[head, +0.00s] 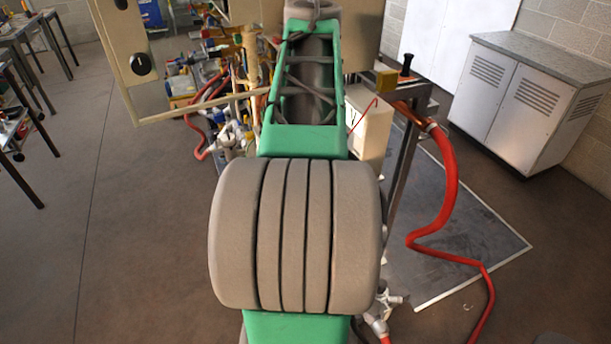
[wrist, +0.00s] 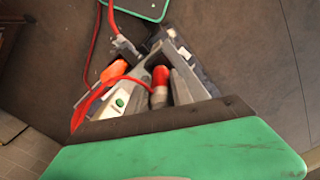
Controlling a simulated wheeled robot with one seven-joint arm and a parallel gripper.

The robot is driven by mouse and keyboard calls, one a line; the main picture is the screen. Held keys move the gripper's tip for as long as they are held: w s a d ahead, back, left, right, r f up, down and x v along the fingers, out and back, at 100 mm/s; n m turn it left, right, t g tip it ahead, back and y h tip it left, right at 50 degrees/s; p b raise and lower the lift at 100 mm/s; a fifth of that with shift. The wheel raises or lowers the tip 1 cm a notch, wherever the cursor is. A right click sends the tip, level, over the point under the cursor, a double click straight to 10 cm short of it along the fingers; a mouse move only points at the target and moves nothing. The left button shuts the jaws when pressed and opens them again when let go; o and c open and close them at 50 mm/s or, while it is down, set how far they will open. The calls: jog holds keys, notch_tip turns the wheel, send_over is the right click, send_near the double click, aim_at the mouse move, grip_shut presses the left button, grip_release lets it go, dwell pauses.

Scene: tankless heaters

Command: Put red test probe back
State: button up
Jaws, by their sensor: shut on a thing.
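In the wrist view the red test probe (wrist: 160,78) shows as a short red end on a greyish shaft. My gripper (wrist: 168,62) is shut on it, with grey fingers on either side. A red lead curves left from near the probe. Beside it, a pale device part with a green button (wrist: 119,102) and an orange piece (wrist: 117,72) show. In the head view my own arm hides the gripper and the probe. A thin red lead (head: 365,112) shows in front of a white box (head: 371,128) right of my arm.
A metal stand with a yellow block (head: 386,79) and a black handle (head: 405,65) stands right of my arm. A thick red hose (head: 447,190) runs down to the floor. A grey cabinet (head: 520,100) stands at the right.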

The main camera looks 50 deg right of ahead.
jog(key=shift+f+b, duration=1.65)
jog(key=shift+f, duration=0.45)
jog(key=o, duration=1)
jog(key=shift+r, duration=0.1)
jog(key=shift+o, duration=0.2)
notch_tip(320, 180, up, 12)
jog(key=p, duration=0.8)
jog(key=shift+r, duration=0.1)
jog(key=shift+w+a, duration=0.1)
jog(key=w+a+f+n+t, duration=0.1)
jog(key=w+a+f+n, duration=0.3)
jog(key=a, duration=0.5)
jog(key=w+a+f+n+t, duration=0.1)
jog(key=w+a+f+n, duration=0.2)
jog(key=w+a+f, duration=0.45)
jog(key=s+a+f+n, duration=0.2)
jog(key=a+f, duration=0.2)
jog(key=a, duration=0.3)
jog(key=s+a+f+n+t, duration=0.1)
jog(key=a+f, duration=0.3)
jog(key=a, duration=0.4)
jog(key=shift+s+n+t, duration=0.3)
jog(key=shift+s+n, duration=0.55)
jog(key=shift+n, duration=0.05)
